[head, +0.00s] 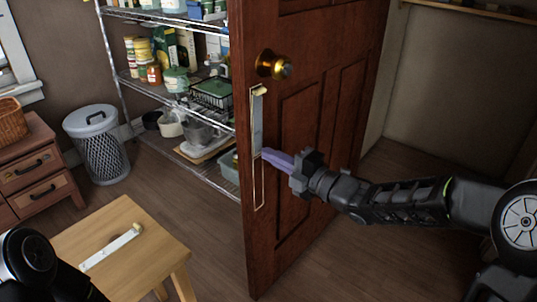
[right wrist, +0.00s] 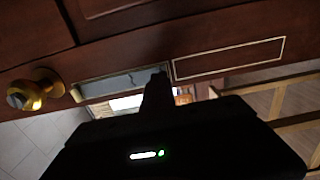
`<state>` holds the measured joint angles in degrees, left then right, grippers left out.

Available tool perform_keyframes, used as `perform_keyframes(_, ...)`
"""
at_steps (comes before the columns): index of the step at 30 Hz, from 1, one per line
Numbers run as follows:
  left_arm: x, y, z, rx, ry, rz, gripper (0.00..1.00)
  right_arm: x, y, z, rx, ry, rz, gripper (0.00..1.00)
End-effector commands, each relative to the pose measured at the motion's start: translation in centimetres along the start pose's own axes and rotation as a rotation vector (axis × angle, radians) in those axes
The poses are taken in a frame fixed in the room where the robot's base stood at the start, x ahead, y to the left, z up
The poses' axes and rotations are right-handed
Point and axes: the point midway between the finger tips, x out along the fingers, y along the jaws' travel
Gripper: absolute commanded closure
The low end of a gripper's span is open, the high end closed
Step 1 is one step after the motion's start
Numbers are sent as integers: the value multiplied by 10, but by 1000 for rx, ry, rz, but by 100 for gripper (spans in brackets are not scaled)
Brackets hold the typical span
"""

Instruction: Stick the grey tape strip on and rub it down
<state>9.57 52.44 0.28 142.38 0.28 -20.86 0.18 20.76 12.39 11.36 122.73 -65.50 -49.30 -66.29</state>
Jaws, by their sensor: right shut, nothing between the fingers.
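A grey tape strip (head: 258,122) lies lengthwise on the brown door (head: 310,110), inside the upper of two pale outlines, with a yellowish tab at its top. It also shows in the right wrist view (right wrist: 115,82). The lower outline (head: 259,190) frames bare door. My right gripper (head: 268,154) is shut and empty, its lavender fingertips at the strip's lower end; whether they touch is unclear. A second pale grey strip (head: 108,249) with a yellowish tab lies on the wooden stool (head: 165,248). My left gripper is out of view.
A brass knob (head: 273,65) sticks out just above the strip. Behind the door's edge is a wire shelf (head: 200,175) with jars and tubs. A mesh bin (head: 98,145) and a drawer chest (head: 35,165) stand left. The floor between stool and door is clear.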

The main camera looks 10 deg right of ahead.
Motion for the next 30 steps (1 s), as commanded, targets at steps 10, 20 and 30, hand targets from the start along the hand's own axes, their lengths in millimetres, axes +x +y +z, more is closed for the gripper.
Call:
perform_keyframes(10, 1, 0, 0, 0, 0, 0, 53, -39, 0, 0, -1, -2, -1, 100)
perform_keyframes(20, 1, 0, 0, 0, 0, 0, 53, -56, 0, 0, 0, 0, -1, 100)
perform_keyframes(30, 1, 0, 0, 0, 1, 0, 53, -55, -2, 1, 50, -4, -8, 100)
